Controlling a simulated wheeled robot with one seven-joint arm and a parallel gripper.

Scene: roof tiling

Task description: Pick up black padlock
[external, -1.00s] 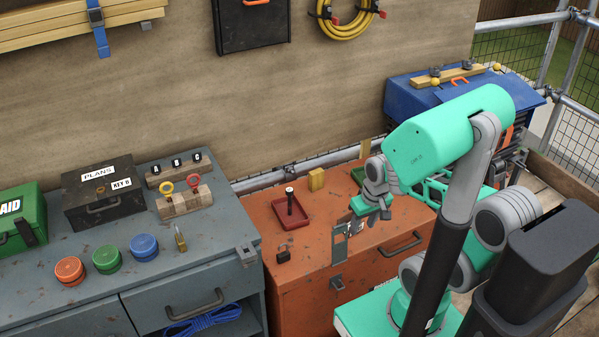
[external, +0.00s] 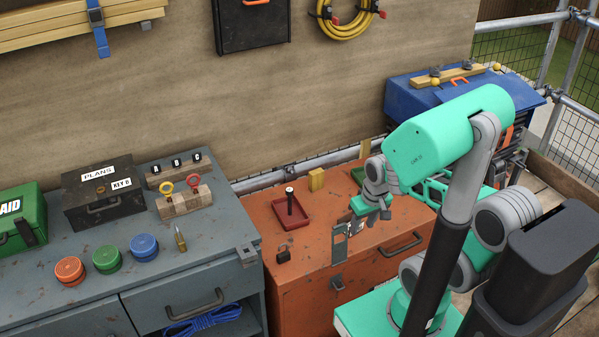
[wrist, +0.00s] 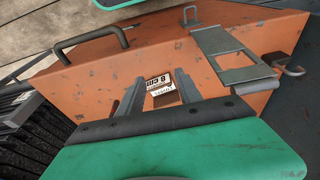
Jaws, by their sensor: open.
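A small black padlock (external: 283,255) is on the left front part of the orange chest top in the external view. I cannot make it out in the wrist view. My gripper (external: 357,214) is over the right part of the same chest, to the right of the padlock and apart from it. In the wrist view, my gripper (wrist: 160,80) has its two grey fingers apart. A white printed tag shows between them; I cannot tell how near it is.
A metal hasp (external: 340,245) is at the chest's front edge, between gripper and padlock. A red tray (external: 291,216) with an upright dark-handled item lies behind the padlock. A brass padlock (external: 180,239) is on the grey bench (external: 215,252). A drawer handle (wrist: 90,42) is left in the wrist view.

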